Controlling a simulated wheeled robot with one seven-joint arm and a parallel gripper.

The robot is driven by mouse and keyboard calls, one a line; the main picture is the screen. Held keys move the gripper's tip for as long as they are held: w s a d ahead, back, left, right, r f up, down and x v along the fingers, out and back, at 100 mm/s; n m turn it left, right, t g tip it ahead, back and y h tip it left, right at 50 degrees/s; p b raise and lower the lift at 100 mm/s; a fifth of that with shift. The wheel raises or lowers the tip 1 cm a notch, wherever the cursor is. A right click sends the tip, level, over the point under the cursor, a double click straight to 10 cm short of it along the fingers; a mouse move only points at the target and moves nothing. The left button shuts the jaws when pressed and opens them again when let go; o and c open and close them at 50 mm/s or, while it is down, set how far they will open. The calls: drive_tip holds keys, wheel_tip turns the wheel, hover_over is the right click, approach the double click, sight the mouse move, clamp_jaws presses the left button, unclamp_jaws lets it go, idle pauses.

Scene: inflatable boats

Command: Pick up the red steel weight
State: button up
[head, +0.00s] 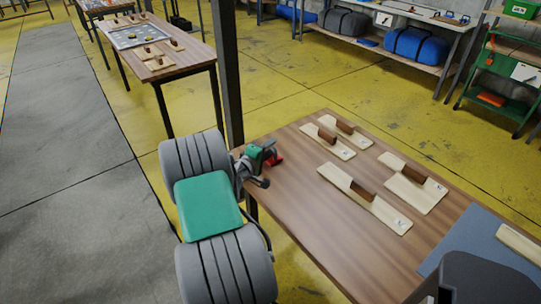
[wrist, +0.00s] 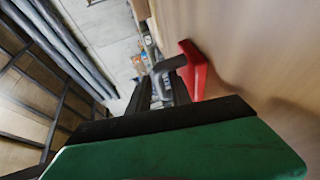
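The red steel weight (head: 276,159) is near the left edge of the wooden table, partly hidden behind my gripper (head: 262,168) in the head view. In the wrist view the red weight (wrist: 193,68) shows as a red block against the wooden tabletop, just right of my gripper's fingers (wrist: 165,85). The weight appears beside the fingers, not between them; whether they touch it cannot be told. My gripper is low at the table edge. How far its fingers are apart is unclear.
Several wooden boards with brown handles (head: 368,201) lie across the wooden table (head: 300,230). A blue-grey mat (head: 455,240) is at the right. A dark post (head: 228,70) rises behind my arm. Another table (head: 185,62) stands at back left, and a shelf bench (head: 400,57) at the back.

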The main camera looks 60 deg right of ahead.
drive_tip(key=d, duration=0.3)
drive_tip(key=shift+s+d+f, duration=0.1)
drive_tip(key=shift+d+f, duration=0.15)
drive_tip(key=shift+d, duration=0.15)
drive_tip(key=shift+c, duration=0.6)
clamp_jaws()
drive_tip(key=shift+r, duration=0.1)
idle(0.4)
